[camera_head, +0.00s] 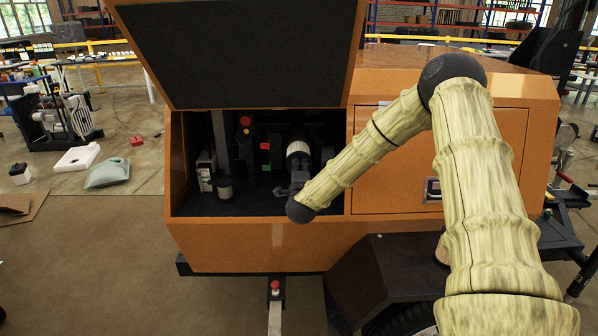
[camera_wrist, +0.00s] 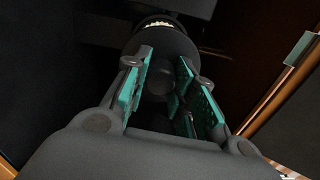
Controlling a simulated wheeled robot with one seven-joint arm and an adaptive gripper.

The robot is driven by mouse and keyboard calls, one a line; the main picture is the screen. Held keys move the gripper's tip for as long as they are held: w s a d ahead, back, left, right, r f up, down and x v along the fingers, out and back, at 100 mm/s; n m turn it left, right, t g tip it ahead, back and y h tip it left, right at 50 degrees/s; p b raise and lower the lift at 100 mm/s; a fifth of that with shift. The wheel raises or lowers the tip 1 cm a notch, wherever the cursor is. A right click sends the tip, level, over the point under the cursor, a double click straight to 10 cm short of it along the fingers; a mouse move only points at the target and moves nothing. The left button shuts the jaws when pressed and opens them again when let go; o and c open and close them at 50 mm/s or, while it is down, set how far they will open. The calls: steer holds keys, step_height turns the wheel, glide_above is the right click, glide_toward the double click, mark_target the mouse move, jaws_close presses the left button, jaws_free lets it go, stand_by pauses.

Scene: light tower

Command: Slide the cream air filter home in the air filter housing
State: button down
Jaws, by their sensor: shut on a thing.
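The cream air filter (camera_head: 298,149) is in the open compartment of the orange light tower, ahead of my gripper. It shows as a pale ribbed band with dark ends. In the wrist view only a thin strip of the cream ribs (camera_wrist: 158,24) shows beyond a dark round end cap. My gripper (camera_wrist: 172,82), with green finger pads, is shut on the dark grip part at the near end of the filter. In the head view my gripper (camera_head: 291,188) is partly hidden by my wrist. The air filter housing is too dark to make out clearly, so how deep the filter sits cannot be told.
The raised hood (camera_head: 240,55) hangs above the compartment. An upright post (camera_head: 220,140), a dark cylinder (camera_head: 224,188) and a pale box (camera_head: 205,172) stand left of the filter. A closed orange panel (camera_head: 470,150) is on the right. The compartment floor (camera_head: 250,203) has free room in front.

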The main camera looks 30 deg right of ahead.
steer(key=shift+b+x, duration=2)
steer(key=shift+x, duration=2.9)
stand_by(0.3)
steer(key=c, duration=1.1)
jaws_free()
steer(key=shift+a, duration=0.1)
steer(key=shift+v, duration=3.95)
